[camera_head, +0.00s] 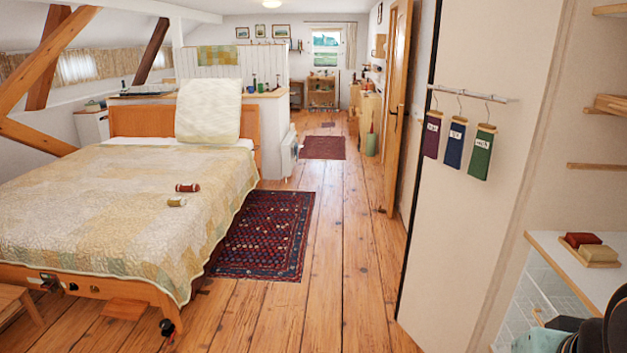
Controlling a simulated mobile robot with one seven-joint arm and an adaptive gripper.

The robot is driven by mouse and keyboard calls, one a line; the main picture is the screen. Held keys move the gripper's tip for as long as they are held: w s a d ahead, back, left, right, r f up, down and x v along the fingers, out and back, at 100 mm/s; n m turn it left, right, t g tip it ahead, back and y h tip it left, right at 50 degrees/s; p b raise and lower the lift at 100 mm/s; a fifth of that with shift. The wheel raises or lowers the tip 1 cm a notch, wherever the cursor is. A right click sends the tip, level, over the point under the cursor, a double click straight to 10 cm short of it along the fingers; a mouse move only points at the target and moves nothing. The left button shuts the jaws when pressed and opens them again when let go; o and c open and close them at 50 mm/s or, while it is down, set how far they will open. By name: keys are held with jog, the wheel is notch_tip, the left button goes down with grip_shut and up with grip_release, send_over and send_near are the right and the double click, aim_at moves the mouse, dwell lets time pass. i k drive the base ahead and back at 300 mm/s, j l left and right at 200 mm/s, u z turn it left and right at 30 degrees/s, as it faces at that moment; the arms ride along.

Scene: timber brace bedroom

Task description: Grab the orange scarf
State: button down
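I see no scarf that is clearly orange. Three labelled cloth pieces hang from a rail (470,92) on the white panel at the right: a purple one (432,135), a blue one (455,144) and a green one (481,153). A dark red roll (187,188) and a beige roll (176,201) lie on the bed. A folded red piece (581,239) and a folded yellowish piece (598,253) lie on a small board on the right-hand shelf.
The bed (95,220) with a patchwork cover fills the left. A dark patterned rug (268,236) lies beside it. The plank floor (345,260) is clear down the middle. A white shelf top (575,268) juts out at the right, with dark objects below it.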

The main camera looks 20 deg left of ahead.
aim_at(186, 187)
jog(key=u, duration=1.55)
jog(key=i+z, duration=0.25)
jog(key=i, duration=3.65)
jog(key=i+l+u, duration=0.15)
jog(key=i, duration=0.4)
jog(key=i+l+u, duration=0.15)
jog(key=i, duration=0.4)
jog(key=i+l+u, duration=0.2)
jog(key=i, duration=0.2)
jog(key=i+l+u, duration=0.1)
jog(key=i+u, duration=0.15)
jog(key=i, duration=0.1)
